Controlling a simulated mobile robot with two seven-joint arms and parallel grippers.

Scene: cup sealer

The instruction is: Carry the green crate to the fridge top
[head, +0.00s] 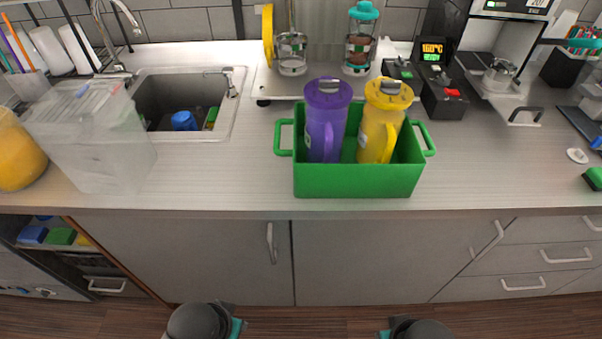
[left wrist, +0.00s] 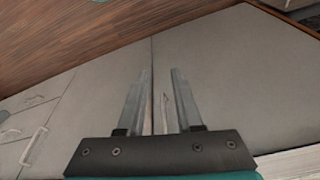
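The green crate (head: 353,181) stands on the counter near its front edge, right of the sink. It has a loop handle on its left side and another on its right side. A purple pitcher (head: 326,125) and a yellow pitcher (head: 379,125) stand upright in it. No fridge shows in either view. In the left wrist view my left gripper (left wrist: 160,100) is open and empty, with its two fingers apart and the cabinet doors beyond. In the head view, parts of both my arms show at the bottom edge, away from the crate; my right gripper's fingers do not show.
The counter (head: 230,185) is clear in front of the sink (head: 180,95). A clear plastic container (head: 95,140) and an orange jar (head: 18,155) stand at the left. A scale (head: 440,95) and a machine (head: 500,70) stand behind right. Cabinet doors (head: 190,260) are below.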

